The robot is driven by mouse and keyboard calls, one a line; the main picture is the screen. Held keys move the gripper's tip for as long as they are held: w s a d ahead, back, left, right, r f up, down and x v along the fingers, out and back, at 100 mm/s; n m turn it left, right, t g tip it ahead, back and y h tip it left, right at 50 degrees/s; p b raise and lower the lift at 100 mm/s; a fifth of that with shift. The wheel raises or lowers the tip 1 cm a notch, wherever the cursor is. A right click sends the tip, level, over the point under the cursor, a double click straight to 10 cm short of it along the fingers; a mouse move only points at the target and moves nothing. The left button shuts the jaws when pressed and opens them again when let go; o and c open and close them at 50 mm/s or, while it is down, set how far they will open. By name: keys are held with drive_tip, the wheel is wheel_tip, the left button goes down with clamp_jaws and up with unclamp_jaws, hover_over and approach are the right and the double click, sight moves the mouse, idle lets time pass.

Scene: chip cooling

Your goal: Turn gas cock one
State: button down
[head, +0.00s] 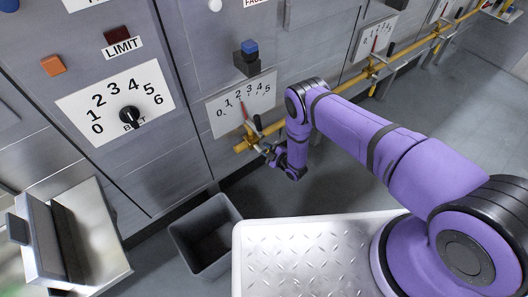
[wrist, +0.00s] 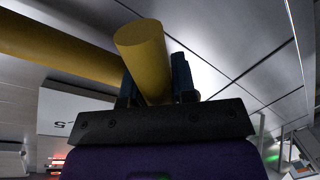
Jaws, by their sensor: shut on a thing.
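Gas cock one (head: 257,124) sits on the yellow gas pipe (head: 300,118) below the first 0-to-5 gauge, near the pipe's left end. Its dark upright part shows in the head view; the rest is partly hidden by my gripper (head: 266,151). In the wrist view my gripper (wrist: 156,82) is shut on a yellow round bar (wrist: 143,50), whose blunt end points toward the camera. The thicker yellow pipe (wrist: 55,50) runs behind it from the left. I cannot tell how far the cock is turned.
The gauge plate (head: 241,104) has a red pointer. A dark bin (head: 205,236) stands on the floor below. More cocks and gauges line the pipe toward the upper right. The floor at right is clear.

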drive_tip(key=shift+w+d+r+n+h, duration=0.2)
drive_tip(key=shift+d+r+n+h, duration=0.2)
drive_tip(key=shift+n, duration=0.5)
drive_tip(key=shift+r, duration=0.1)
drive_tip(key=c, duration=0.9)
unclamp_jaws()
drive_tip(key=v, duration=1)
drive_tip(key=shift+s+d, duration=0.25)
drive_tip(key=shift+s, duration=0.1)
